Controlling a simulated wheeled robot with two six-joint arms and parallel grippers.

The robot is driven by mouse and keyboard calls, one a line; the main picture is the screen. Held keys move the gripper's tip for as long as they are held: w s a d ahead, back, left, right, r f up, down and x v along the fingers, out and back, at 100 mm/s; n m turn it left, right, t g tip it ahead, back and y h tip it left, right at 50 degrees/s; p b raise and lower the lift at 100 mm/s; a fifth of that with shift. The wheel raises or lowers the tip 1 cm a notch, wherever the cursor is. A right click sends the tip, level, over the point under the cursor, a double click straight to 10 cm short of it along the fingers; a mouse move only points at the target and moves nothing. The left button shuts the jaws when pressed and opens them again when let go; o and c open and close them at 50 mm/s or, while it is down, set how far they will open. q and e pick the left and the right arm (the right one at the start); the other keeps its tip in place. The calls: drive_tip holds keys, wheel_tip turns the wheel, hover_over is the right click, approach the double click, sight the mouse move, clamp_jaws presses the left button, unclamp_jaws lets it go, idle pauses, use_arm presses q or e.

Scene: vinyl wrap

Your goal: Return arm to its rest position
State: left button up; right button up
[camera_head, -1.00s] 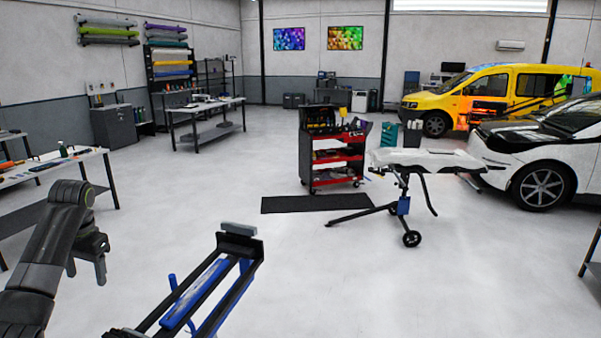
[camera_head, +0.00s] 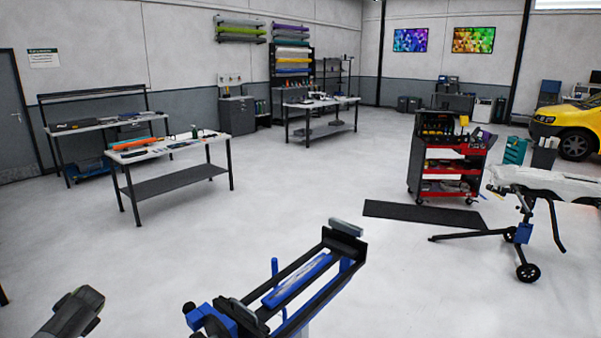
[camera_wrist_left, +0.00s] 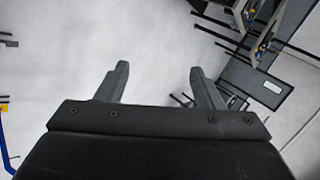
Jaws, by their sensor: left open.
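Part of my left arm (camera_head: 68,314) shows at the bottom left of the head view; its gripper is out of that frame. In the left wrist view my left gripper (camera_wrist_left: 160,76) is open. Its two grey fingers stand apart with only pale floor seen between them, and it holds nothing. My right arm and right gripper are not in any view.
A black and blue folding stand (camera_head: 318,262) is close in front, right of my left arm. A worktable (camera_head: 176,152) stands beyond to the left. A red tool cart (camera_head: 447,165) stands by a black mat (camera_head: 424,215) to the right. Open floor lies between.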

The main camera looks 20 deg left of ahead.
use_arm(q)
drive_tip(key=s+a+f+m+t, duration=0.1)
drive_tip(key=s+a+f, duration=0.15)
drive_tip(key=s, duration=0.65)
drive_tip(key=s+a+f+m+y, duration=0.15)
drive_tip(key=s+f, duration=0.25)
drive_tip(key=s, duration=0.5)
drive_tip(key=s+a+f+m+t+h, duration=0.15)
drive_tip(key=s+f, duration=0.25)
drive_tip(key=s, duration=0.5)
drive_tip(key=s+d+f+n+g+h, duration=0.1)
drive_tip(key=s+d+f+h, duration=0.15)
drive_tip(key=d+f, duration=0.95)
drive_tip(key=s+d+f+n+h, duration=0.1)
drive_tip(key=s+d+f+h, duration=0.15)
drive_tip(key=d+f, duration=1.05)
drive_tip(key=d+f+n+h, duration=0.1)
drive_tip(key=d+f+h, duration=0.15)
drive_tip(key=d, duration=1.35)
drive_tip(key=d+f+h, duration=0.1)
drive_tip(key=d+f, duration=0.3)
drive_tip(key=d, duration=1.3)
wheel_tip(320, 180, down, 14)
drive_tip(key=a+b, duration=0.1)
drive_tip(key=b, duration=1.3)
drive_tip(key=shift+s+a, duration=0.2)
drive_tip(key=shift+g, duration=0.25)
